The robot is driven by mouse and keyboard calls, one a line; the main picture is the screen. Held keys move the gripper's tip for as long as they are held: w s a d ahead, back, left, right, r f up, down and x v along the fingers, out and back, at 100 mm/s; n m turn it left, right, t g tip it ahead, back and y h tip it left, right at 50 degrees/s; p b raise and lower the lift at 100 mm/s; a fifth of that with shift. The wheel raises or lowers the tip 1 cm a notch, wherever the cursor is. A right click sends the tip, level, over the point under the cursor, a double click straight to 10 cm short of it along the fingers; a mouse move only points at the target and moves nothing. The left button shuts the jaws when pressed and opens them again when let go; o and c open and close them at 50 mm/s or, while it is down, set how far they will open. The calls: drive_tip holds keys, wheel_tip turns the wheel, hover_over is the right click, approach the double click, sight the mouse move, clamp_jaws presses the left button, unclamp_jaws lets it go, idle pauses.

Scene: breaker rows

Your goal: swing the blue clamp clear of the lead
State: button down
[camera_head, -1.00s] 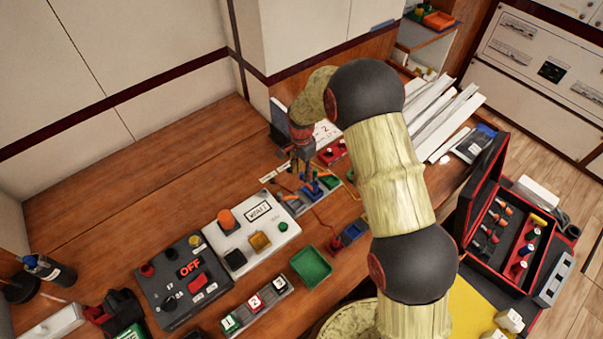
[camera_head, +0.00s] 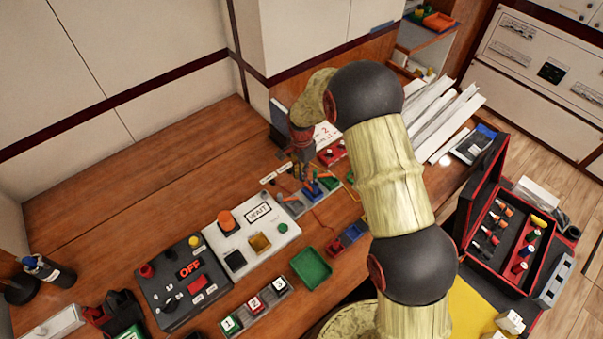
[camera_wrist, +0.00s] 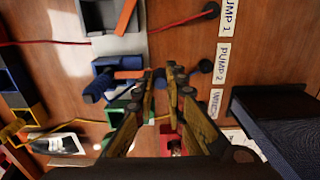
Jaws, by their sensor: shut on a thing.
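The blue clamp (camera_wrist: 97,89) sits in the middle of a row of clamps in the wrist view, with a flat orange arm (camera_wrist: 130,74) pointing right. In the head view the blue clamp (camera_head: 314,188) is just below my gripper (camera_head: 303,170). My gripper (camera_wrist: 161,72) has its fingertips at the free end of the orange arm and is shut on it. The exact contact is hidden between the fingers. A dark round lead end (camera_wrist: 205,66) lies right of the fingertips, by the PUMP 2 label (camera_wrist: 223,66).
A grey clamp (camera_wrist: 95,15) with an orange arm and a green clamp (camera_wrist: 116,112) flank the blue one. A red lead (camera_wrist: 180,22) runs past above. A dark block (camera_wrist: 275,110) stands at the right. A green tray (camera_head: 311,268) sits nearer on the bench.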

drive_tip(key=shift+a+r, duration=0.1)
idle(0.3)
drive_tip(key=n, duration=0.1)
drive_tip(key=n+p, duration=0.1)
drive_tip(key=n, duration=0.1)
drive_tip(key=shift+s+a, duration=0.3)
drive_tip(key=shift+a, duration=0.05)
drive_tip(key=n, duration=0.1)
drive_tip(key=n+p, duration=0.1)
drive_tip(key=s+n, duration=0.1)
drive_tip(key=shift+a+n, duration=0.3)
drive_tip(key=n, duration=0.1)
drive_tip(key=s+n+p, duration=0.1)
drive_tip(key=n, duration=0.3)
drive_tip(key=shift+s+a+p, duration=0.15)
drive_tip(key=shift+s+p, duration=0.15)
drive_tip(key=shift+p, duration=0.05)
drive_tip(key=shift+n, duration=0.3)
drive_tip(key=c, duration=1.9)
unclamp_jaws()
drive_tip(key=shift+s, duration=0.1)
drive_tip(key=shift+o, duration=0.4)
